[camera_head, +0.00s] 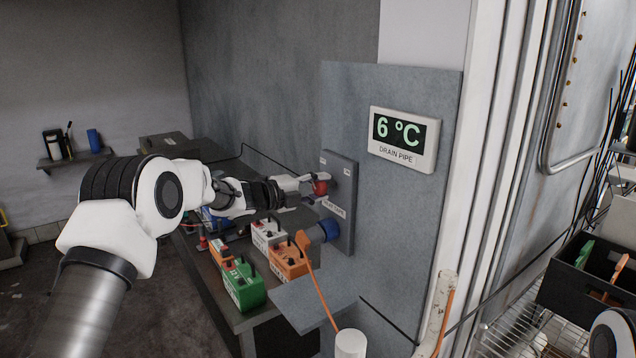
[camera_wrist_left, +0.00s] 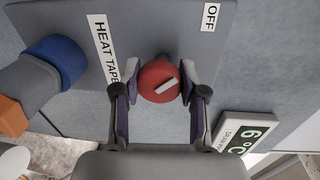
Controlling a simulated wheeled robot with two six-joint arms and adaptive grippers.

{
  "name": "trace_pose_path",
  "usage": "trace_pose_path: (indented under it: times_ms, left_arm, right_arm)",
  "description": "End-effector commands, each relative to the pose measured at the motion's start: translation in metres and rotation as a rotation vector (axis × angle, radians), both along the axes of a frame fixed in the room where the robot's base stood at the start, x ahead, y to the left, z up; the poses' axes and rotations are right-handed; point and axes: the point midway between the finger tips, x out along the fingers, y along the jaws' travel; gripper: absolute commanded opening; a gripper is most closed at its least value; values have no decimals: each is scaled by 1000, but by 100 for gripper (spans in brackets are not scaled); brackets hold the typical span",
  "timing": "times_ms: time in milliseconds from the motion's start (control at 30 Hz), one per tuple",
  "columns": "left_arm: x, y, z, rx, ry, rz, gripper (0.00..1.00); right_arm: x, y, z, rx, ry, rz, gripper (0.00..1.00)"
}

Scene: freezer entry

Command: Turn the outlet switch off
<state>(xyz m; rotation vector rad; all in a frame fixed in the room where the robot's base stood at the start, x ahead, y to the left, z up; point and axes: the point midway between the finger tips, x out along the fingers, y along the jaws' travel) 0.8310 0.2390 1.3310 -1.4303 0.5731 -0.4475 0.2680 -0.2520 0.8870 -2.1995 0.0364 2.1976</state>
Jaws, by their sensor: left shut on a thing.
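The outlet switch is a round red knob (camera_head: 321,186) with a white pointer mark, on a grey outlet box (camera_head: 343,170) fixed to the wall panel. My left gripper (camera_head: 312,184) reaches it from the left and is shut on the knob. In the left wrist view, the red knob (camera_wrist_left: 152,76) sits between the two fingers of the left gripper (camera_wrist_left: 159,88). Its white mark lies aslant, not pointing straight at the OFF label (camera_wrist_left: 210,17). A HEAT TAPE label (camera_wrist_left: 103,48) is beside the knob. The right gripper is not in view.
A blue plug (camera_head: 328,229) with an orange cord is in the box below the knob. Green (camera_head: 243,286), white and orange battery-like units stand on a bench below. A display (camera_head: 403,138) reading 6 °C is at right. A black crate (camera_head: 575,293) stands far right.

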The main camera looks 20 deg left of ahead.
Motion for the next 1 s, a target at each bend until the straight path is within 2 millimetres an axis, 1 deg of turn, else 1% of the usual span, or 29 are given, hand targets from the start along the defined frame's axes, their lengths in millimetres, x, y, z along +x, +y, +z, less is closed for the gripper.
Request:
trace_pose_path:
  times_ms: [200,633,667,700,733,1000]
  left_arm:
    - [0,0,1,-42,31,-1,7]
    - [0,-1,0,-50,38,-1,7]
    - [0,-1,0,-50,38,-1,45]
    - [0,-1,0,-50,38,-1,60]
    - [0,-1,0,-50,38,-1,67]
    - [0,0,0,-49,38,-1,67]
  right_arm:
    - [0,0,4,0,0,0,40]
    - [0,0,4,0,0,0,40]
    - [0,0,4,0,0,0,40]
    - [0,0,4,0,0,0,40]
    - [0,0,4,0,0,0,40]
    - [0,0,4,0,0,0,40]
